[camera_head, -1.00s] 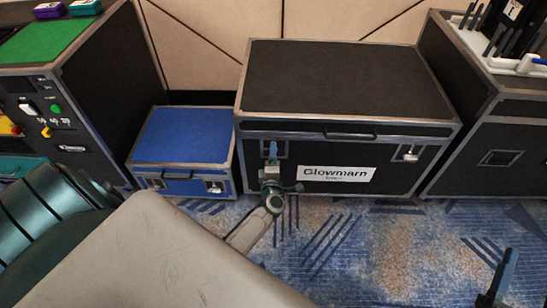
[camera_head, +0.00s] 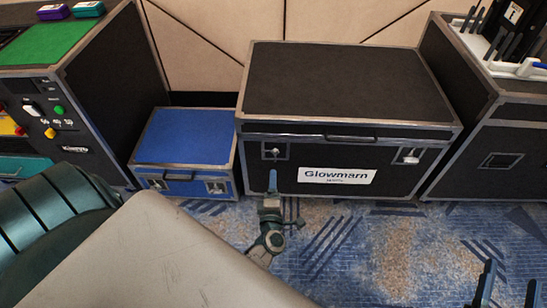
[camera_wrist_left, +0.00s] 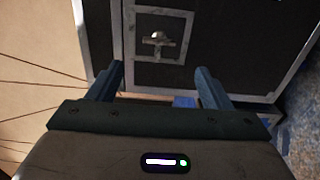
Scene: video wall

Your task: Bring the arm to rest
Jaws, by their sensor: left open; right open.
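My left gripper (camera_head: 272,182) hangs low in front of the black Glowmarn case (camera_head: 340,85), near its left latch (camera_head: 274,151). In the left wrist view the gripper's two blue fingers (camera_wrist_left: 158,88) stand apart with nothing between them, and the latch (camera_wrist_left: 158,39) shows beyond them. My right gripper (camera_head: 507,295) shows only at the bottom right edge, over the carpet. Its fingers stand apart, and I see nothing held in it.
A blue case (camera_head: 185,136) stands left of the black case. A black cabinet with a green top (camera_head: 50,38) is at the far left. Another black case (camera_head: 480,130) with a white rack on top stands at the right. Patterned carpet (camera_head: 385,250) lies open in front.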

